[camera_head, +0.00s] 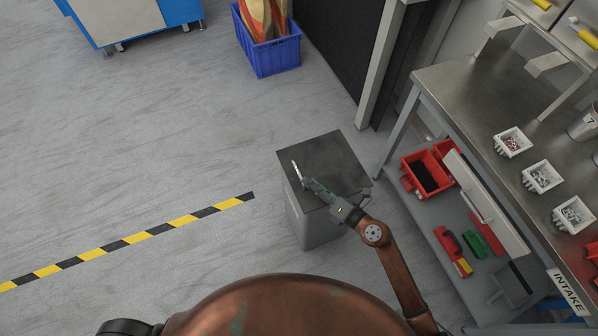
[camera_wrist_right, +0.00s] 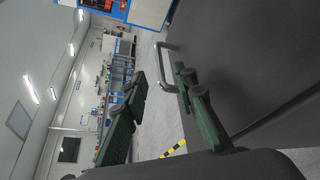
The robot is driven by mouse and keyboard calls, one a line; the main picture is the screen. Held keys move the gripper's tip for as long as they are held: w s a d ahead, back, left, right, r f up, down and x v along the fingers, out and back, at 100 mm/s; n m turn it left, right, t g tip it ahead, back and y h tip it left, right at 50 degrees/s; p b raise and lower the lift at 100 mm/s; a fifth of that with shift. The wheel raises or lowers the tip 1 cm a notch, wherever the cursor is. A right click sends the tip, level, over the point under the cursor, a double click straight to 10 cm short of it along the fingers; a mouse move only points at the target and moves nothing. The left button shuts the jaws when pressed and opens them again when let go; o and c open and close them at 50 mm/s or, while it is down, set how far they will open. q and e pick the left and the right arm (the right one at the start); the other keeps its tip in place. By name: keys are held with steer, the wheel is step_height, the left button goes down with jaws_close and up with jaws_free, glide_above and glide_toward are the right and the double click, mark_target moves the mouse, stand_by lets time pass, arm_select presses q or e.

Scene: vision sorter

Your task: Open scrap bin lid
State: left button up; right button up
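The scrap bin (camera_head: 311,229) is a grey box standing on the floor, left of the workbench. Its dark flat lid (camera_head: 325,152) lies shut on top. A thin metal handle (camera_head: 296,171) sits at the lid's left edge; it also shows in the right wrist view (camera_wrist_right: 159,66). My right gripper (camera_head: 303,182) reaches over the lid from the lower right, its tips at the handle. In the wrist view its two green fingers (camera_wrist_right: 160,77) are apart, with the handle beside the right finger's tip. Contact cannot be told. My left gripper is not in view.
The steel workbench (camera_head: 450,85) stands at right, with red bins (camera_head: 430,172) on its lower shelf. A blue crate (camera_head: 275,57) stands on the floor behind. A yellow-black floor stripe (camera_head: 130,240) runs left of the bin. The floor at left is clear.

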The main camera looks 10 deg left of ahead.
mark_target(299, 172)
steer(key=b+x, duration=0.1)
steer(key=x, duration=0.5)
steer(key=shift+w+b, duration=0.1)
steer(key=shift+b, duration=0.25)
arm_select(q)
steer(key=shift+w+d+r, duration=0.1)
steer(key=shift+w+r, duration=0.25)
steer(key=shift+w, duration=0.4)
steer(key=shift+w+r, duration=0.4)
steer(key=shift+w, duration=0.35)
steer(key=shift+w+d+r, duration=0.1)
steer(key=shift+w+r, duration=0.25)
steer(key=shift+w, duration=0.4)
arm_select(e)
steer(key=shift+w+a+f, duration=0.1)
steer(key=shift+w+a, duration=0.2)
steer(key=shift+a, duration=0.1)
steer(key=shift+c, duration=0.7)
jaws_close()
